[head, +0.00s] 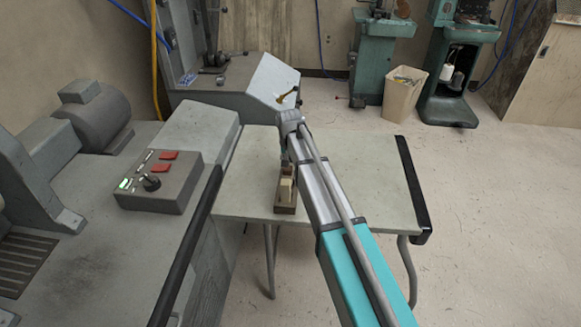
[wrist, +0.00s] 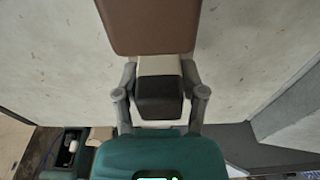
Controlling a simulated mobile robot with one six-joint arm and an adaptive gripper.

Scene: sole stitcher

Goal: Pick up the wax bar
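A cream wax bar (head: 286,189) stands at a brown wooden holder (head: 285,209) on the small table. My gripper (head: 286,164) is at the bar's far side, low over the table, partly hidden by my arm. In the wrist view, my gripper's two grey fingers (wrist: 160,82) lie on either side of a cream block with a dark face, which looks like the wax bar (wrist: 159,66). The brown holder (wrist: 150,25) is just beyond the fingertips. The fingers look close to the bar's sides, but I cannot tell whether they press on it.
The pale table (head: 345,190) is otherwise bare, with a black edge bar (head: 413,190) on its right. A grey machine with a control box (head: 160,181) stands at the left. A bin (head: 403,97) and green machines (head: 455,75) stand behind on open floor.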

